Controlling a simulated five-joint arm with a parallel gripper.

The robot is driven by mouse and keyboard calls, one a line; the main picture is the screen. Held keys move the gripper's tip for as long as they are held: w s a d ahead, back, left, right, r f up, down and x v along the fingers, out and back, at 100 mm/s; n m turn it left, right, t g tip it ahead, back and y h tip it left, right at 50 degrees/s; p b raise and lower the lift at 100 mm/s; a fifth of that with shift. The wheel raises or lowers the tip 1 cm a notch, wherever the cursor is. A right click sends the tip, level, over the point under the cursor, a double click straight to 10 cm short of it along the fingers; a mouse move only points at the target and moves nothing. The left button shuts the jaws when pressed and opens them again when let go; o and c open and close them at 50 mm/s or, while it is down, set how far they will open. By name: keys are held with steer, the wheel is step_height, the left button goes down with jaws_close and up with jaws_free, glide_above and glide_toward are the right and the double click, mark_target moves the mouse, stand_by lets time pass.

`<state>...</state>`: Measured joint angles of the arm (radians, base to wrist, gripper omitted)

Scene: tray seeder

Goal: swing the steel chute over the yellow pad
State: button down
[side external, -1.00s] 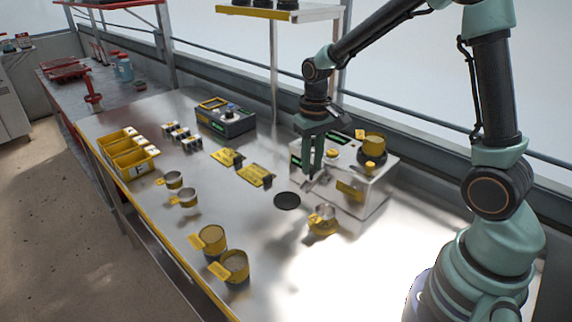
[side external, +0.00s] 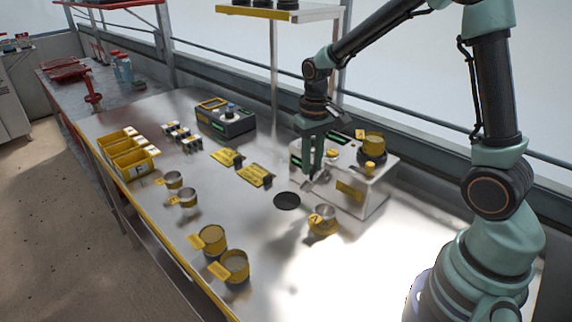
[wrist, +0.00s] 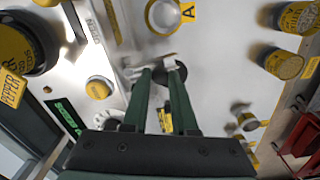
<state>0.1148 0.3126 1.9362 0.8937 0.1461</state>
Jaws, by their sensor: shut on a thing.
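The steel chute (side external: 308,184) is a small grey metal piece at the front of the steel seeder box (side external: 372,200), above the bench. It also shows in the wrist view (wrist: 150,62), blurred and partly covered by my fingers. My gripper (side external: 314,174) points down and is shut on the chute; its fingertips (wrist: 160,72) meet around it. A small steel cup (side external: 323,213) with a yellow A tag stands right of the chute, yellow showing around its base. I cannot clearly tell a separate yellow pad under it. The chute's end is apart from the cup.
A black disc (side external: 287,201) lies on the bench left of the chute. A yellow round button (wrist: 99,87) and a dark yellow-banded hopper (side external: 373,148) are on the box. Several cups and yellow bins (side external: 135,163) line the bench's front edge.

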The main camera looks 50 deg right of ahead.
mark_target(327, 163)
steer(key=shift+s+r+n, duration=0.1)
steer(key=shift+n, duration=0.2)
steer(key=shift+s+d+n, duration=0.2)
steer(key=shift+s+n, duration=0.3)
steer(key=shift+n, duration=0.85)
steer(key=shift+s+d+n, duration=0.25)
steer(key=shift+s+n, duration=0.2)
steer(key=shift+n, duration=0.85)
steer(key=shift+s+d+n, duration=0.2)
steer(key=shift+s+n, duration=0.3)
steer(key=shift+n, duration=0.85)
steer(key=c, duration=0.7)
jaws_free()
steer(key=shift+s, duration=0.1)
